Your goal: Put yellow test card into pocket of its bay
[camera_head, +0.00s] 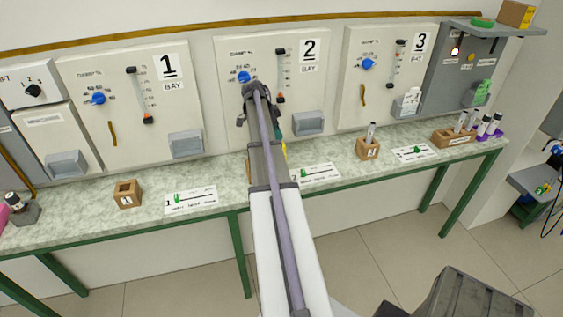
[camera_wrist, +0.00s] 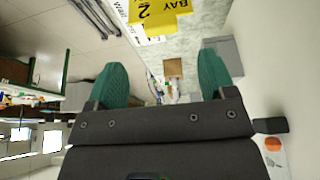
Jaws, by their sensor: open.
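The yellow test card (camera_wrist: 158,14) shows at the top edge of the wrist view, partly cut off, with "BAY 2" readable upside down. In the head view only a thin yellow sliver (camera_head: 285,149) shows beside my arm, below the gripper. I cannot tell what supports the card. My gripper (camera_wrist: 163,78) has two green fingers spread wide, with nothing between them; the card is apart from the fingertips. In the head view the gripper (camera_head: 279,129) is mostly hidden by my arm. The grey pocket of bay 2 (camera_head: 309,124) is on the panel, just right of the gripper.
Bay 2's printed sheet (camera_head: 318,175) lies on the bench below. A wooden block (camera_head: 367,149) with a vial stands right of it. Bay 3's pocket (camera_head: 405,108) holds a white card. Bay 1's pocket (camera_head: 186,144) is at the left. The panels rise close behind the gripper.

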